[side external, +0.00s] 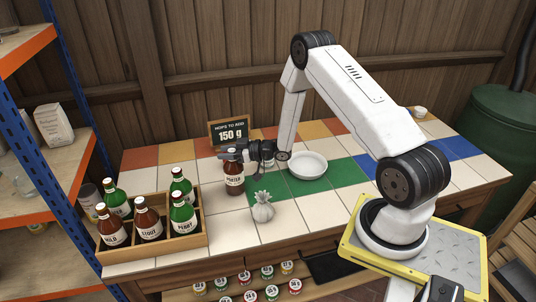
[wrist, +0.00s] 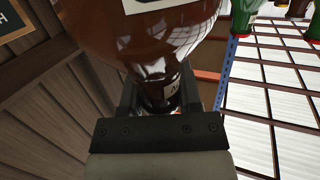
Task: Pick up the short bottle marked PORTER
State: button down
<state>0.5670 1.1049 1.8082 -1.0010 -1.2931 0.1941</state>
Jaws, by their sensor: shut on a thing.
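The short brown bottle marked PORTER (side external: 234,181) stands upright over the tiled tabletop, just right of the wooden crate. My gripper (side external: 236,153) reaches in from the right and is shut on its neck. In the wrist view the brown bottle (wrist: 150,30) fills the top of the picture, with its neck between the jaws (wrist: 158,98). I cannot tell whether its base touches the tiles.
The wooden crate (side external: 165,249) at left holds several brown and green bottles. A white bowl (side external: 307,165) and a chalkboard sign reading 150 g (side external: 229,132) are behind. The right-hand tiles are mostly clear.

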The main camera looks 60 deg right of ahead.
jog(key=shift+r, duration=0.25)
dwell(0.6)
jog(key=shift+r, duration=1.1)
jog(key=s+a+r, duration=0.3)
jog(key=s+r, duration=0.7)
jog(key=s, duration=0.3)
jog(key=shift+s+a+r, duration=0.15)
jog(key=shift+s+r, duration=0.1)
